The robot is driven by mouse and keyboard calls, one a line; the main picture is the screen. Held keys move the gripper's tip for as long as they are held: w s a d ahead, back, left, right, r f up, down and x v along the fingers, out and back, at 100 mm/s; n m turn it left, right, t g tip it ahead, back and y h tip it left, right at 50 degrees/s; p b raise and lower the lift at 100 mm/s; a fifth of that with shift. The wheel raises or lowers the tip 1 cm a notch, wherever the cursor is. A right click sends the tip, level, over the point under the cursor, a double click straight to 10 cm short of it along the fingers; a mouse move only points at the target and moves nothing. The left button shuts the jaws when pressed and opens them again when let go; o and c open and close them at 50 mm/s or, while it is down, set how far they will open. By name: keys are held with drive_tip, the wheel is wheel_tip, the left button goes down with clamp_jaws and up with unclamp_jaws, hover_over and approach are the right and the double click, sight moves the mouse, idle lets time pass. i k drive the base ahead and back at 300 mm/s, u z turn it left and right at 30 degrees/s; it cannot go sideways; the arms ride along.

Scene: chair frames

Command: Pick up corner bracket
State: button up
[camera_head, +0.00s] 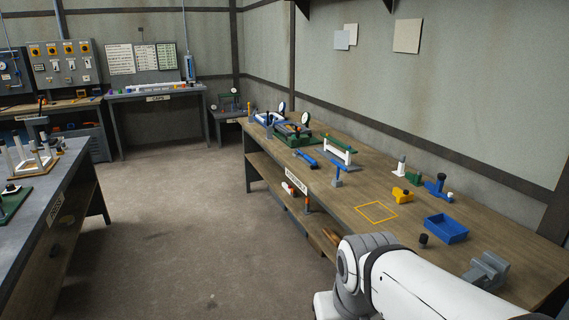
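I cannot tell for sure which small part is the corner bracket. A small yellow blocky part (402,196) on the wooden bench (340,195) could be it, and a small green part (414,179) lies just behind it. Both are too small to make out their exact shape. My white and grey arm fills the bottom right, in front of the bench. My gripper is not in view, so its hold and opening are hidden.
A blue open bin (446,228), a dark knob-like part (423,241), a grey vise-like block (486,270) and a blue upright tool (437,186) stand on the bench. A yellow outlined square (377,212) is empty. Floor (190,220) left of the bench is clear.

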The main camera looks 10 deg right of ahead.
sight(401, 198)
drive_tip(key=i, duration=2.95)
drive_tip(key=z, duration=2.45)
